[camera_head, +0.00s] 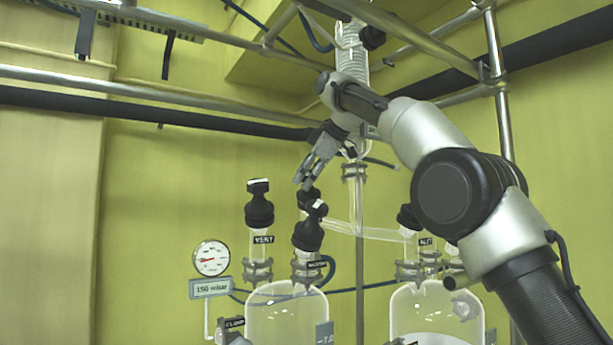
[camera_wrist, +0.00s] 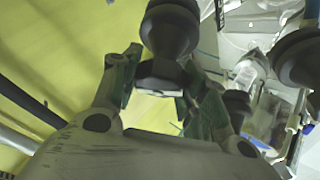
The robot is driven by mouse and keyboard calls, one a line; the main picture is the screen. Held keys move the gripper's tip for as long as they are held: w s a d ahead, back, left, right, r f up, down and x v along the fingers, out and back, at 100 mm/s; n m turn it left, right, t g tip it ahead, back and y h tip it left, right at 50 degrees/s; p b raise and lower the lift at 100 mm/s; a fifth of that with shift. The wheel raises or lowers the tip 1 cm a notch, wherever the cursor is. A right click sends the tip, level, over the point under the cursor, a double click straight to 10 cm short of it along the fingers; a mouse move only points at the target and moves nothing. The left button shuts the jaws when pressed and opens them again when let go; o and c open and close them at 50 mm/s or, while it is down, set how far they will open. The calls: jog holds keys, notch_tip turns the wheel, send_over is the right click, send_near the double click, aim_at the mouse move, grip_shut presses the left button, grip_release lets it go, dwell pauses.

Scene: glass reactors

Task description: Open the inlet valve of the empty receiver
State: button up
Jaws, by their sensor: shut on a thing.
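Two clear glass receivers stand at the bottom of the head view, a left one (camera_head: 287,318) and a right one (camera_head: 437,308); I cannot tell for sure which is empty.
A slanted glass pipe (camera_head: 378,232) runs right. A gauge (camera_head: 211,258) reads beside a 150 mbar plate. Metal rails cross above.

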jog(key=shift+f+n, duration=0.1)
jog(key=shift+n, duration=0.2)
jog(key=o, duration=1.1)
jog(key=shift+c, duration=0.2)
